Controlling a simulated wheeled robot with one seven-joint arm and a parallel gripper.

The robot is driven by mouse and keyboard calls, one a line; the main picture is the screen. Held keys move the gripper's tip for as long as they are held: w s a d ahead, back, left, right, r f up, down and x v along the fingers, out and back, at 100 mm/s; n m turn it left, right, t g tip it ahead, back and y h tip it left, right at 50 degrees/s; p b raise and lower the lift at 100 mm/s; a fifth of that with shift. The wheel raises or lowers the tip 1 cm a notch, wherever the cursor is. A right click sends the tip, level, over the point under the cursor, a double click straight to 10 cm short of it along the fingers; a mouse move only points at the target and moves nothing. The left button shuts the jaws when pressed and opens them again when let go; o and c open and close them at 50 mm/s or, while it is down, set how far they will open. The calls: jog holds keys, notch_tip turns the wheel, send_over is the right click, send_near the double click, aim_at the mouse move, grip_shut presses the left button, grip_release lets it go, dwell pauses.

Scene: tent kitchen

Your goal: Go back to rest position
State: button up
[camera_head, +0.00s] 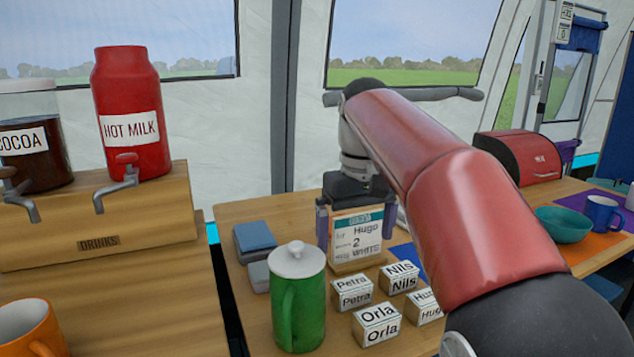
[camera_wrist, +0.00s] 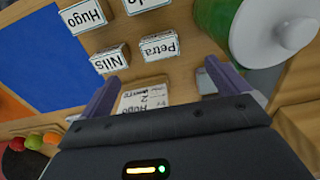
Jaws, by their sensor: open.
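My gripper (camera_head: 354,228) is open, pointing down over the wooden table. Its two purple fingers stand on either side of a white order card (camera_head: 357,250) with a teal top, reading "Hugo", "2" and "WHITE". In the wrist view my gripper (camera_wrist: 162,84) shows its fingers spread apart, with the card (camera_wrist: 145,98) between and partly hidden by the gripper body. I cannot tell whether either finger touches the card. My red arm reaches in from the lower right of the head view.
Name blocks (camera_head: 377,324) and a green lidded jug (camera_head: 298,305) stand in front of the card. A blue-topped grey box (camera_head: 254,237) is left of it. The drinks stand (camera_head: 100,225) holds red and cocoa dispensers. A teal bowl (camera_head: 563,225) and blue mug (camera_head: 602,213) are far right.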

jog(key=s+d+f+m+t, duration=0.2)
jog(key=s+d+f, duration=0.2)
jog(key=s+f, duration=0.4)
jog(key=s+d+f+m+t, duration=0.2)
jog(key=s+f, duration=0.6)
jog(key=s, duration=0.5)
jog(key=d+t, duration=0.1)
jog(key=d, duration=0.1)
jog(key=shift+d, duration=0.4)
jog(key=shift+f, duration=0.1)
